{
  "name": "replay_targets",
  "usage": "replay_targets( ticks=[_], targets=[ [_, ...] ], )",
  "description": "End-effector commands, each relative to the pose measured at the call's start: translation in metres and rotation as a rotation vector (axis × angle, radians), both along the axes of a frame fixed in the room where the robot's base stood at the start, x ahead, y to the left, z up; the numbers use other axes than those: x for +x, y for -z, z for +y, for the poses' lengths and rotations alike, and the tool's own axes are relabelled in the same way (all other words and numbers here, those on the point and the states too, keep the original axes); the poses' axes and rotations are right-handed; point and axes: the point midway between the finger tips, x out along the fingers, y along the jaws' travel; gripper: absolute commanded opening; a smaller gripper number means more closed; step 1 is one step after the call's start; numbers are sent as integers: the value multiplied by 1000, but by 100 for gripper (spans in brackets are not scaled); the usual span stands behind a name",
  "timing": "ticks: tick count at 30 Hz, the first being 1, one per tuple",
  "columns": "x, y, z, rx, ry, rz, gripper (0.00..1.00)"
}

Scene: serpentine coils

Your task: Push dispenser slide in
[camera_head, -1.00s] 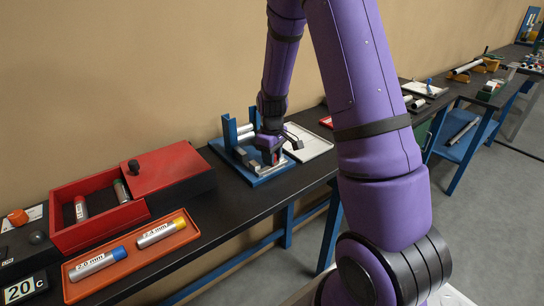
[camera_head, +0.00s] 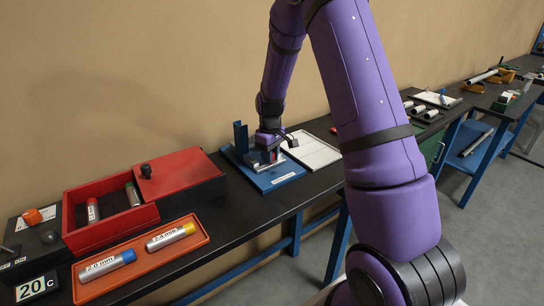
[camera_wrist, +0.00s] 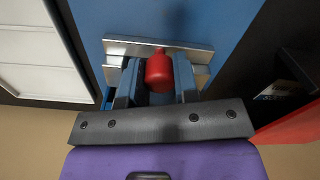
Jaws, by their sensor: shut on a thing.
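The dispenser has a blue base (camera_head: 284,180) on the bench, with a blue upright (camera_head: 240,136) at its back left. Its slide is a silver metal bar (camera_wrist: 140,48) in the wrist view, with a rounded red knob (camera_wrist: 159,70) in front of it. My gripper (camera_wrist: 157,84) has a finger on each side of the knob and is shut on it. In the head view my gripper (camera_head: 270,150) is low over the base and hides most of the slide and the dispenser's back.
A white tray (camera_head: 312,152) lies right of the dispenser. Left are an open red box (camera_head: 110,225) with small cylinders and an orange tray (camera_head: 150,262) with two labelled cylinders. The wall is close behind. Bare black bench (camera_head: 240,215) lies in front of the dispenser.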

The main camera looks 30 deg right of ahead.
Motion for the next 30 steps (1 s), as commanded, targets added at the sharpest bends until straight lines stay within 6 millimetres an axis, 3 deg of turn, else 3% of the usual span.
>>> replay_targets(
  ticks=[1,4,16,30],
  targets=[
    [0,0,0,-1,1,-1,31],
    [0,0,0,0,1,0,54],
    [0,-8,0,0,1,-3,54],
    [0,-88,0,-1,1,-4,54]
  ],
)
